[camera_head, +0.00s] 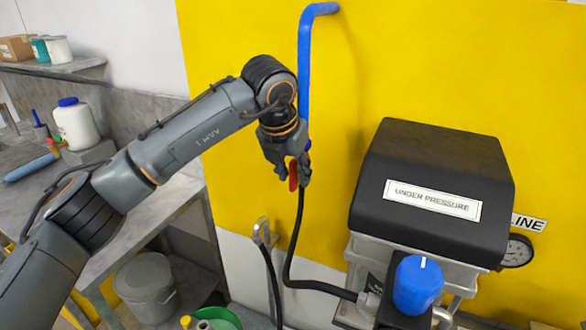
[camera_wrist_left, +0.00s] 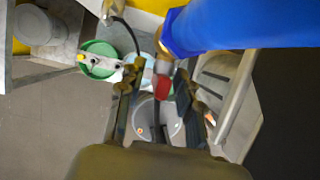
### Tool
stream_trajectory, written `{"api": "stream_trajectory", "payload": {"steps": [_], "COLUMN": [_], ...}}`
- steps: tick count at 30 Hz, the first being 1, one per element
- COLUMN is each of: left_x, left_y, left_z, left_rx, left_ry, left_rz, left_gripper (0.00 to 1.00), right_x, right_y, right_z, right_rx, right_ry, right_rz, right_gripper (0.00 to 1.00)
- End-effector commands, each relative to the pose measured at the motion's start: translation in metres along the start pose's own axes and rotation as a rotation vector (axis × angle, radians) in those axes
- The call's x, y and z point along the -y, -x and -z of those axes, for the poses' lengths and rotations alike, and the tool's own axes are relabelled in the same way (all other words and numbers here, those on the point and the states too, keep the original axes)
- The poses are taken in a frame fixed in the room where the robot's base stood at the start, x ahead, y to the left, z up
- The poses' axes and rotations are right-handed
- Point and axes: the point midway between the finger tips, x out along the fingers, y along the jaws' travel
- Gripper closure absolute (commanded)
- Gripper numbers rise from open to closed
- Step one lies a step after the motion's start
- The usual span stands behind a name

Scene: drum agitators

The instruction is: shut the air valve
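The air valve's red handle (camera_head: 293,175) hangs at the lower end of the blue pipe (camera_head: 305,60) on the yellow wall, above a black hose. My left gripper (camera_head: 290,172) is at this handle, pointing down, with its fingers around it. In the left wrist view the red handle (camera_wrist_left: 166,84) shows between the spread fingers of the left gripper (camera_wrist_left: 155,88), nearer the right finger. There is a gap on the left side; whether the right finger touches cannot be told. The valve body is mostly hidden behind the gripper. My right gripper is not in view.
A black-covered machine labelled UNDER PRESSURE (camera_head: 430,190), with a blue knob (camera_head: 418,285) and a gauge (camera_head: 517,250), stands to the right. The black hose (camera_head: 290,250) runs to it. A grey bench (camera_head: 150,225) with a white jar (camera_head: 76,123) is left; a lidded bucket (camera_head: 146,285) stands below.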

Motion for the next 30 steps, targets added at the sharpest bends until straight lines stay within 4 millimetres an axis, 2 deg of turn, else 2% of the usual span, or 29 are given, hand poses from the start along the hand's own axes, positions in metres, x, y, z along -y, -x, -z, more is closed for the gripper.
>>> {"api": "stream_trajectory", "payload": {"steps": [3,9,20,30], "left_x": [0.000,0.000,0.001,0.003], "left_y": [0.000,0.000,-0.001,-0.004], "left_z": [0.000,0.000,0.000,0.001], "left_rx": [0.000,0.000,0.001,0.006], "left_ry": [0.000,0.000,-0.012,-0.090], "left_rz": [0.000,0.000,-0.028,-0.216], "left_gripper": [0.65,1.00,1.00,1.00], "right_x": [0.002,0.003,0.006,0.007], "right_y": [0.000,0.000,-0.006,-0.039], "right_z": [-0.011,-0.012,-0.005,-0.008], "right_rx": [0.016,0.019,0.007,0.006], "right_ry": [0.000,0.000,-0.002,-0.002], "right_rz": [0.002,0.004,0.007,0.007], "right_gripper": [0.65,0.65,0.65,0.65]}}
